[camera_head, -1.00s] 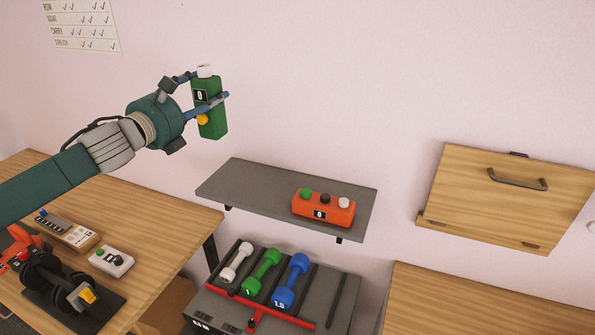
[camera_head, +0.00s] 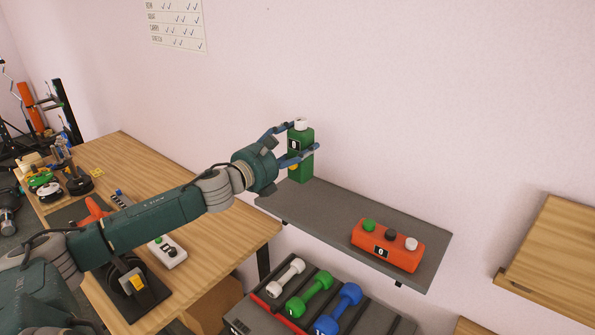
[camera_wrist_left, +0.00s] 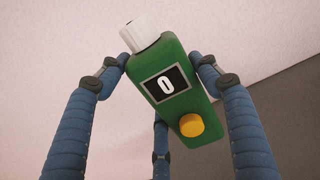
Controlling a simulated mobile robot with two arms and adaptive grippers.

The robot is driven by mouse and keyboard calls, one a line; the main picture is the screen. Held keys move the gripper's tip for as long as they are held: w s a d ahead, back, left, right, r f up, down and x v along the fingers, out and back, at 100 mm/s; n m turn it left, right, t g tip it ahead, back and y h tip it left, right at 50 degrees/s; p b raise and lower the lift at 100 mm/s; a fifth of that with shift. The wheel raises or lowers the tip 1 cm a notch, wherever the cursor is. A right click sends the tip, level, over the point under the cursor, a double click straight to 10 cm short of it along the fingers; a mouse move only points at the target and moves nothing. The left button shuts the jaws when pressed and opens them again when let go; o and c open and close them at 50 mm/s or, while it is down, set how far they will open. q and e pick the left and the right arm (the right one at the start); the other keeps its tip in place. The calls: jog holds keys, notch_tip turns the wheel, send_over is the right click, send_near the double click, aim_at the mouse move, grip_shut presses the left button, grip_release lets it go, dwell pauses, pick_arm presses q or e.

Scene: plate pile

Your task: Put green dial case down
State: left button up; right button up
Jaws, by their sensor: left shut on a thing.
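The green dial case (camera_head: 303,168) is a tall green box with a white knob on top, a dark panel reading 0 and a yellow button. My left gripper (camera_head: 296,143) is shut on it and holds it upright at the left end of the grey wall shelf (camera_head: 335,214). Its base appears at the shelf surface; I cannot tell whether it touches. In the left wrist view the case (camera_wrist_left: 172,92) sits between the blue fingers, its front uncovered. My right gripper is not in view.
An orange box (camera_head: 388,246) with green, black and white knobs stands on the right part of the shelf. Shelf between it and the case is clear. Dumbbells (camera_head: 309,294) lie on a rack below. A wooden table (camera_head: 225,235) is at left, a wooden panel (camera_head: 555,260) at right.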

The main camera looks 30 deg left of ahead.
aim_at(291, 171)
pick_arm(q)
jog(key=f, duration=0.3)
jog(key=shift+s+f, duration=0.3)
jog(key=shift+s, duration=0.05)
jog(key=f+p, duration=0.1)
jog(key=f, duration=0.2)
jog(key=shift+w+f, duration=0.2)
jog(key=shift+s, duration=0.15)
jog(key=o, duration=1.9)
jog(key=shift+f, duration=0.15)
jog(key=shift+o, duration=0.2)
